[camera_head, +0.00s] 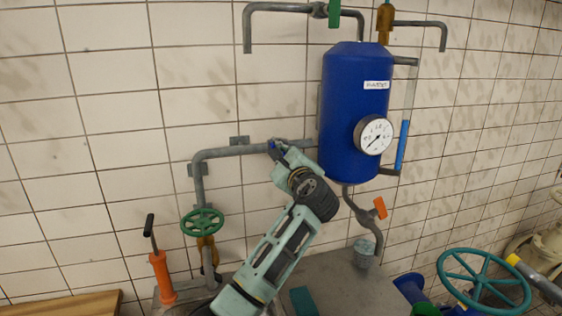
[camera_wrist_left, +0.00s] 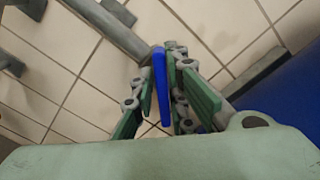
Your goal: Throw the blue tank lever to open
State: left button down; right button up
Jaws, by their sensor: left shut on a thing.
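The blue lever (camera_head: 271,147) sits on the grey horizontal pipe (camera_head: 240,151) left of the blue tank (camera_head: 352,110). In the left wrist view the lever (camera_wrist_left: 161,86) is a narrow blue bar between the green finger pads. My left gripper (camera_head: 281,150) reaches up to it from below and is shut on it; the fingers also show in the left wrist view (camera_wrist_left: 163,95). The gripper and wrist hide much of the lever and its valve body in the head view. My right gripper is not in view.
A pressure gauge (camera_head: 374,135) sticks out from the tank. A green handwheel (camera_head: 202,222) stands on the pipe at left, an orange-handled pump (camera_head: 161,275) below it. An orange lever (camera_head: 380,208) is under the tank. A teal wheel (camera_head: 484,281) is at lower right.

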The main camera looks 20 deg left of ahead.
pick_arm(q)
jog(key=n+b, duration=0.4)
jog(key=n, duration=0.1)
jog(key=shift+f+n, duration=0.2)
jog(key=shift+n, duration=0.1)
jog(key=shift+r+n+b, duration=0.1)
jog(key=shift+n+b, duration=1.1)
jog(key=shift+n, duration=0.2)
jog(key=c, duration=1.8)
grip_release()
jog(key=shift+c, duration=0.2)
jog(key=shift+s, duration=0.1)
jog(key=shift+s+d, duration=0.2)
jog(key=shift+s, duration=0.05)
jog(key=v, duration=1.1)
jog(key=shift+s, duration=0.15)
